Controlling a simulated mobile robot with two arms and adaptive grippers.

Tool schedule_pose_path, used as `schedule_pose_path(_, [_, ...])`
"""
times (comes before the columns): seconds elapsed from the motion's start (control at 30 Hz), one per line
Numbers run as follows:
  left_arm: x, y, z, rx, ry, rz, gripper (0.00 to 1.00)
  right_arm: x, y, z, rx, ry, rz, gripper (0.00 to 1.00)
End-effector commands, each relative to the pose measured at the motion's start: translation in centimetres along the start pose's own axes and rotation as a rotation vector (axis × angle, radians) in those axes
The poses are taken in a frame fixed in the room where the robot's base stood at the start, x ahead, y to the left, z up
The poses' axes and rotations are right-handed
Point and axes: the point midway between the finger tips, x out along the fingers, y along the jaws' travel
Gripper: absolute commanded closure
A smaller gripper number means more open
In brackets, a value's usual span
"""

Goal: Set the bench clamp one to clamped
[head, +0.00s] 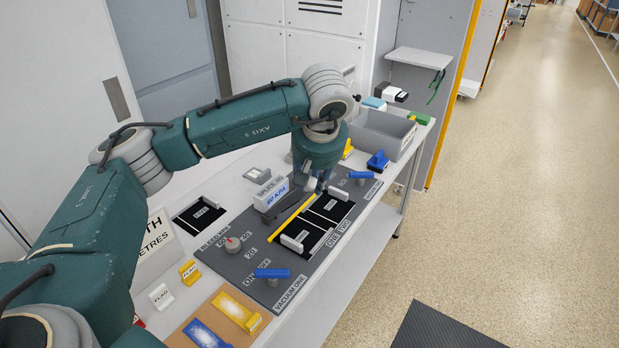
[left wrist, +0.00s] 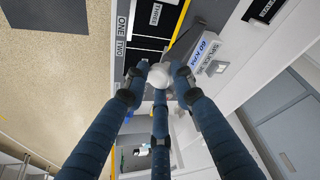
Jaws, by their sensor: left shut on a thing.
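My left gripper (head: 318,184) reaches down over the far part of the dark grey bench panel (head: 222,256). In the left wrist view its three fingers (left wrist: 160,88) are closed around a pale round knob (left wrist: 158,73). What the knob joins to is hidden, so I cannot tell for sure that it is bench clamp one. Two black plates with pale bars lie beside it, the near bar (head: 291,243) and the far bar (head: 339,193). The labels ONE and TWO (head: 338,239) stand at the panel's right edge. My right gripper is not in view.
A yellow strip (head: 291,218) runs along the plates, beside a white 60 KPA block (head: 270,193). Blue handles stand near (head: 272,273) and far (head: 360,175) on the panel. A grey bin (head: 384,130) stands behind.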

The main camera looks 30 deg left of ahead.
Motion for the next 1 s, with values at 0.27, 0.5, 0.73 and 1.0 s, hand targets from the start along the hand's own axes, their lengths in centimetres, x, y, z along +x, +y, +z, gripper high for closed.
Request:
schedule_pose_path(0.27, [-0.2, 0.3, 0.1, 0.004, -0.001, 0.009, 0.55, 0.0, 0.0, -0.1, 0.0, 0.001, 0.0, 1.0])
schedule_pose_path(0.5, [-0.1, 0.1, 0.0, 0.002, 0.0, 0.004, 0.55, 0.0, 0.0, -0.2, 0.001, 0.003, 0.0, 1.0])
schedule_pose_path(0.73, [-2.0, 0.2, -0.1, 0.003, 0.002, 0.006, 0.55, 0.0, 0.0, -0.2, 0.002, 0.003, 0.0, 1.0])
schedule_pose_path(1.0, [-7.9, 0.4, 0.0, 0.005, 0.004, 0.008, 0.55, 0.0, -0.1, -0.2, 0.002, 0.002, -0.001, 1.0])
